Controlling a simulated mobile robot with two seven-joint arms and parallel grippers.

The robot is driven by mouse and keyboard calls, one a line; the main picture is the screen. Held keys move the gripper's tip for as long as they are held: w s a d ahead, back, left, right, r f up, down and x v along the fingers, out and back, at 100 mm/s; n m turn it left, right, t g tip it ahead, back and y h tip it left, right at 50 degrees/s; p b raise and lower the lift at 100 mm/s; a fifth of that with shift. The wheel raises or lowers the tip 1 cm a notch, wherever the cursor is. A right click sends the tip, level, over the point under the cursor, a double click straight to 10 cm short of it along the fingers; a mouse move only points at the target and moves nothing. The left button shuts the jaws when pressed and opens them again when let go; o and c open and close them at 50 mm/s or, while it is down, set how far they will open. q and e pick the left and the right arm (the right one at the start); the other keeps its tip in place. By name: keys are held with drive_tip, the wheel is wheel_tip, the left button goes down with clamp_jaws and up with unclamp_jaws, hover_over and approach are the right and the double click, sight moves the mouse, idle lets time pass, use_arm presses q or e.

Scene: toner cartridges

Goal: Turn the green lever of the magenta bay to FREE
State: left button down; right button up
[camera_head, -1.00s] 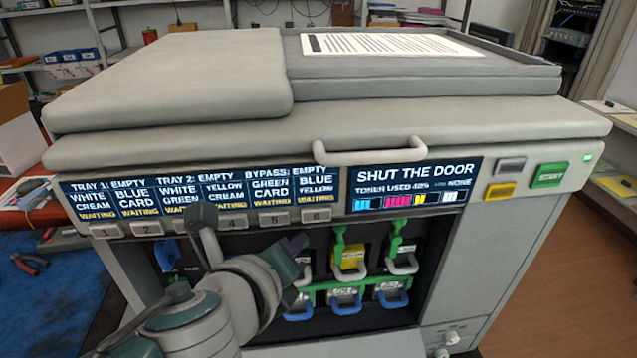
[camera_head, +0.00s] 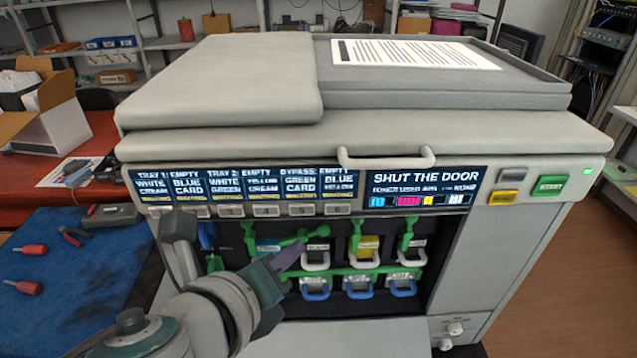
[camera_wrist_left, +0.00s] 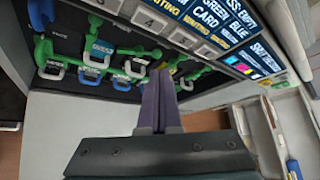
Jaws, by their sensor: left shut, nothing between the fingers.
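The printer's open front shows a row of green levers above the toner cartridges. The cyan cartridge (camera_head: 268,245) is at the left and the yellow cartridge (camera_head: 367,245) further right. The green lever (camera_head: 290,243) between them, taken as the magenta bay's, lies nearly sideways; its bay holds a white-handled cartridge (camera_head: 317,258) whose colour I cannot tell. The other levers, such as the yellow bay's (camera_head: 355,235), hang upright. My left gripper (camera_head: 292,256) is shut and empty, its tip just below the sideways lever. Its purple fingers (camera_wrist_left: 160,100) show in the left wrist view; contact is unclear.
A green rail (camera_head: 375,271) and blue-handled containers (camera_head: 357,288) sit below the cartridges. The button panel (camera_head: 265,210) and the projecting white handle (camera_head: 385,158) are above the opening. The display (camera_head: 420,188) reads SHUT THE DOOR. A blue mat with tools (camera_head: 60,265) lies left.

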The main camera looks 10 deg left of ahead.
use_arm(q)
drive_tip(key=shift+v, duration=2.1)
use_arm(e)
drive_tip(key=shift+w+r, duration=0.1)
drive_tip(key=shift+r, duration=0.15)
use_arm(q)
drive_tip(key=shift+a, duration=0.1)
